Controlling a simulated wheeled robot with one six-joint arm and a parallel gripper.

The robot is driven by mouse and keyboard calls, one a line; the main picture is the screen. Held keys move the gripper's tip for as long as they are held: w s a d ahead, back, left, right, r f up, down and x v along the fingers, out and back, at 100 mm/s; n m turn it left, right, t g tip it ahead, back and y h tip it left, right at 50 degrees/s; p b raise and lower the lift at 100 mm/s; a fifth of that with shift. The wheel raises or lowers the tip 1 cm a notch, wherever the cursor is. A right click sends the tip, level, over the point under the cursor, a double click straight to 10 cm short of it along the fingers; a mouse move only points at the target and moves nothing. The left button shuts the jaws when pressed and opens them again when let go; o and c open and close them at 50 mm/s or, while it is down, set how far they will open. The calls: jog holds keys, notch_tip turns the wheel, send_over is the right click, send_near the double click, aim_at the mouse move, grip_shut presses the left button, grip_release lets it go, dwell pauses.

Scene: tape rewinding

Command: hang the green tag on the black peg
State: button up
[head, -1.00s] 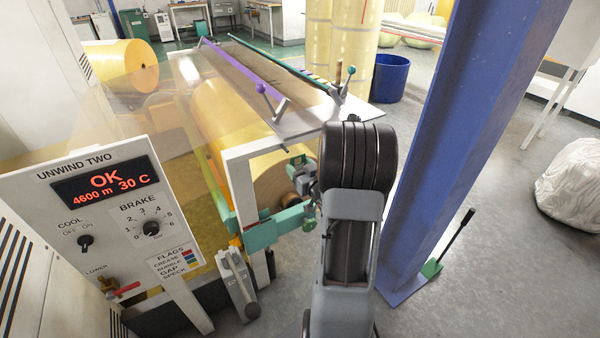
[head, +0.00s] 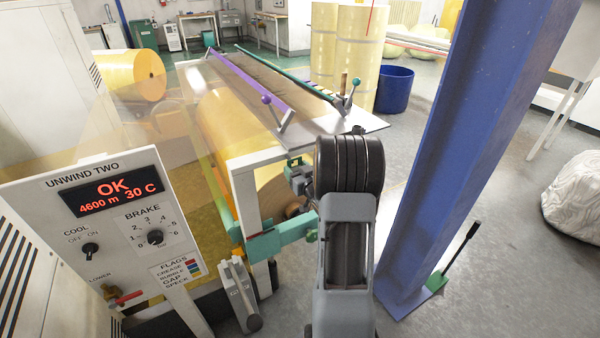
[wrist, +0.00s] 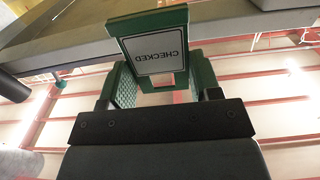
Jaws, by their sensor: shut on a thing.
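A green tag (wrist: 155,48) with a white label reading CHECKED, upside down in the wrist view, sits between the fingers of my gripper (wrist: 163,84). My gripper is shut on the tag. The tag is close to a grey metal edge (wrist: 75,47) at the top of that view. A dark cylinder end (wrist: 12,88) shows at the left; I cannot tell whether it is the black peg. In the head view my gripper (head: 298,174) is beside the unwinder's near right end, partly hidden by my arm. I cannot make out the tag or peg there.
The UNWIND TWO panel (head: 110,210) stands at the left. The white frame (head: 245,195) and yellow roll (head: 215,125) are beside my gripper.

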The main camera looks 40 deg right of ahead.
jog(key=shift+w+d+f, duration=0.1)
jog(key=shift+w+d, duration=0.05)
jog(key=shift+w, duration=1.25)
jog(key=shift+w+f, duration=0.2)
jog(key=shift+f, duration=0.1)
jog(key=shift+w+d+f+b, duration=0.1)
jog(key=shift+w+f+b, duration=0.1)
jog(key=shift+w+b, duration=0.4)
jog(key=shift+s+b, duration=0.15)
jog(key=shift+b, duration=0.15)
jog(key=o, duration=1)
jog(key=s, duration=0.4)
jog(key=s+a, duration=0.1)
jog(key=s, duration=0.4)
jog(key=s+a, duration=0.1)
jog(key=s, duration=0.3)
jog(key=shift+s+b, duration=0.35)
